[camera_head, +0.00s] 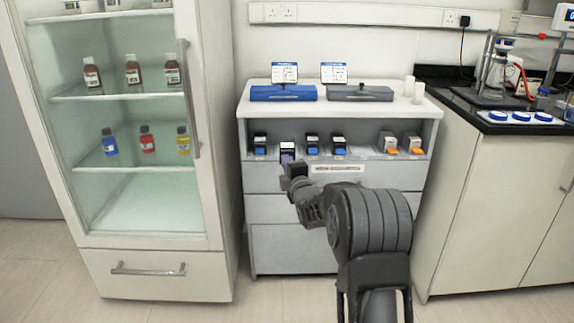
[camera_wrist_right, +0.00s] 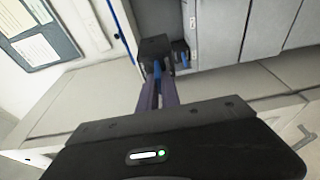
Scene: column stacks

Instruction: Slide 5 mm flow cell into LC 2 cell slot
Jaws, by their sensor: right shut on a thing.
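My right gripper (camera_head: 289,161) reaches to the open shelf of the cabinet. It is shut on a small black cell with a white label (camera_head: 287,148). In the right wrist view, the purple fingers (camera_wrist_right: 157,92) close on the blue part of this black cell (camera_wrist_right: 155,46). Similar black and blue cells (camera_head: 260,143) stand on the shelf beside it. Cell lengths are too small to read. A blue unit (camera_head: 284,93) and a grey unit (camera_head: 360,93) lie on the cabinet top with signs behind them. I cannot read which is LC 2. My left gripper is out of view.
Two orange-and-grey cells (camera_head: 389,143) stand at the shelf's right. Two white cylinders (camera_head: 419,93) stand on the cabinet top at right. A glass-front fridge (camera_head: 203,190) is at left, a lab bench (camera_head: 490,150) at right.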

